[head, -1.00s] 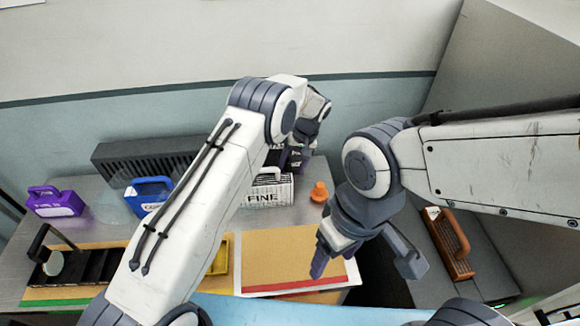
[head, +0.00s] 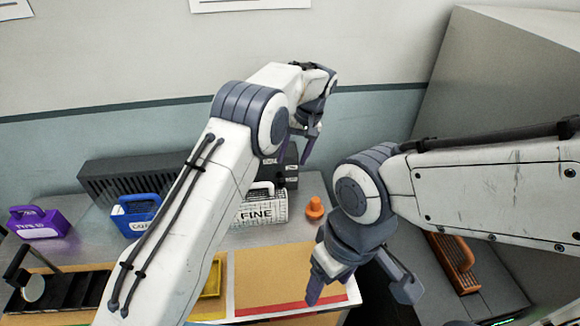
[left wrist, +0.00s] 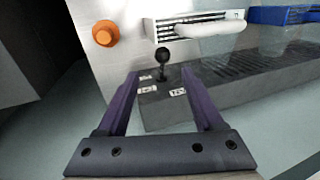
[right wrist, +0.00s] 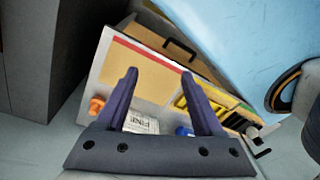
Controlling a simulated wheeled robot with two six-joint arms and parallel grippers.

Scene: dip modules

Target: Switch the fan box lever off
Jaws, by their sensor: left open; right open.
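The fan box (head: 291,172) is a dark grey box at the back of the counter, partly hidden by my left gripper and the white FINE basket in the head view. In the left wrist view the fan box (left wrist: 155,108) shows small white labels and a lever (left wrist: 162,57) with a black ball knob. My left gripper (head: 299,143) is open above the fan box. In its wrist view the lever knob appears between and just past the fingertips (left wrist: 160,74); contact cannot be told. My right gripper (head: 360,292) is open and empty over the front of the counter.
The FINE basket (head: 260,209) and an orange knob-like object (head: 314,208) stand in front of the fan box. A long dark vent unit (head: 130,177), a blue box (head: 138,216) and a purple box (head: 38,221) are left. A brown brush-like object (head: 452,262) lies right.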

